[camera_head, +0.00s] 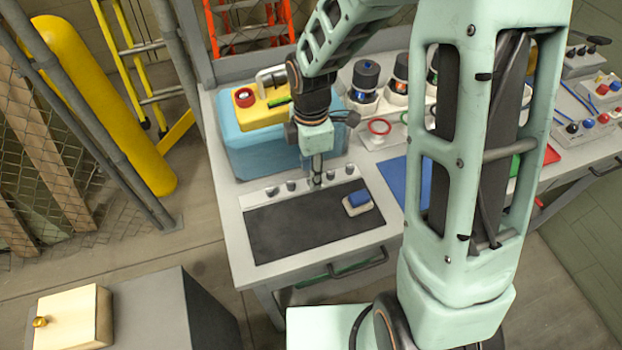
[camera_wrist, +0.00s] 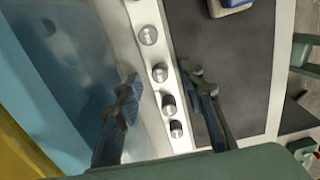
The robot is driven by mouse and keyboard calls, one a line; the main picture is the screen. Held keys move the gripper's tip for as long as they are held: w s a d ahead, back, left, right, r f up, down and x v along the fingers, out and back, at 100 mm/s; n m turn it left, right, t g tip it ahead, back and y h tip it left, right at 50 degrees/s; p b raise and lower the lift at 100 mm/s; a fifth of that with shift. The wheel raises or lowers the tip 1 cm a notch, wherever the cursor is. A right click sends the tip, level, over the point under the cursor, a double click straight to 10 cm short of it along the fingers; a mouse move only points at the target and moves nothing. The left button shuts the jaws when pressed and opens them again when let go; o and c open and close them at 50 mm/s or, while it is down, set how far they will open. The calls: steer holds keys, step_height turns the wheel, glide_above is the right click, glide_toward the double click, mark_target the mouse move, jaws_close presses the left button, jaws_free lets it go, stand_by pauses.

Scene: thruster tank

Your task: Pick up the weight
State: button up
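Several small grey metal weights (camera_head: 290,186) stand in a row on a white strip (camera_head: 258,197) along the back of a dark mat. In the wrist view, the row of weights (camera_wrist: 159,72) runs down the middle. My gripper (camera_head: 316,181) points down over the middle of this row in the head view. In the wrist view, my gripper (camera_wrist: 161,80) is open, with one finger on each side of the row. One weight appears between the fingertips, with a visible gap on both sides. The exact fingertip height is unclear.
The dark mat (camera_head: 300,230) holds a blue and white block (camera_head: 357,202). A light-blue box (camera_head: 240,150) with a yellow top stands close behind the row. Capped jars (camera_head: 366,80) and a blue mat (camera_head: 400,180) lie to the right. The dark mat's left side is clear.

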steer(key=shift+f, duration=0.7)
jaws_close()
steer(key=shift+r, duration=0.15)
